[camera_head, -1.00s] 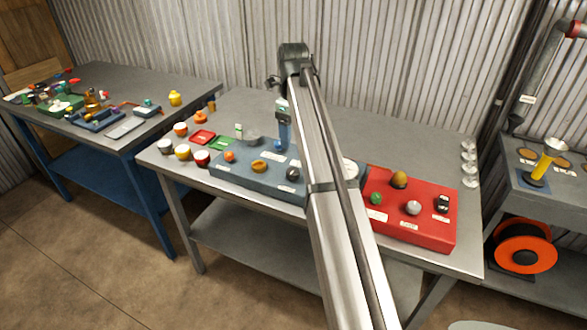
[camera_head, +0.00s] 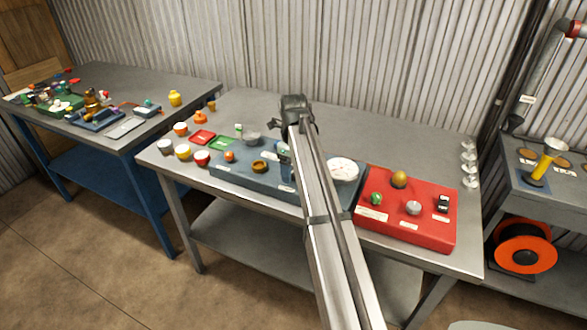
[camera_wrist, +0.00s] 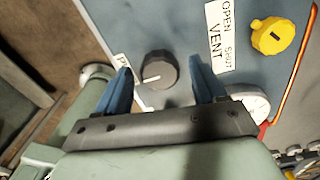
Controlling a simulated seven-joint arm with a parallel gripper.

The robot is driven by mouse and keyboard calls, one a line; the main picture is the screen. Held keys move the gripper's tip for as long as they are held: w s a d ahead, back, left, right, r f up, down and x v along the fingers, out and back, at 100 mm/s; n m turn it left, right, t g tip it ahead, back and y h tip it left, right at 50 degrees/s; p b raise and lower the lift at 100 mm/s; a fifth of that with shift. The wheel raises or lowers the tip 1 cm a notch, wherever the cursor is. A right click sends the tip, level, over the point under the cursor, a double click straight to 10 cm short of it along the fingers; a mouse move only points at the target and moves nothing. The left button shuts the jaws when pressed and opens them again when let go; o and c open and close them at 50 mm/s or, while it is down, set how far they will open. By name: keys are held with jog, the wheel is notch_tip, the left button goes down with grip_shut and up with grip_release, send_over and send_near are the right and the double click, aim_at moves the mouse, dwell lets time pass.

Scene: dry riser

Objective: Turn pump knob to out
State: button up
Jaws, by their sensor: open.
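The pump knob (camera_wrist: 158,68) is round and dark grey, with a white pointer line toward its lower left in the wrist view. A white label (camera_wrist: 124,66) beside it is mostly hidden by a finger; only a first letter like P shows. The blue fingers of my gripper (camera_wrist: 161,76) are open, one on each side of the knob, with gaps visible; I cannot tell their height over it. In the head view, my gripper (camera_head: 285,163) is low over the blue-grey panel (camera_head: 232,177), and the dark knob is hidden.
The yellow vent knob (camera_wrist: 273,36) and its OPEN/SHUT label (camera_wrist: 219,35) are on the same panel. A white gauge (camera_head: 342,171) is right of my arm. A red panel (camera_head: 405,232) with several knobs is further right. Several coloured caps (camera_head: 182,152) stand at left.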

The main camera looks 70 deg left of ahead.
jog(key=c, duration=1.1)
jog(key=shift+o, duration=0.2)
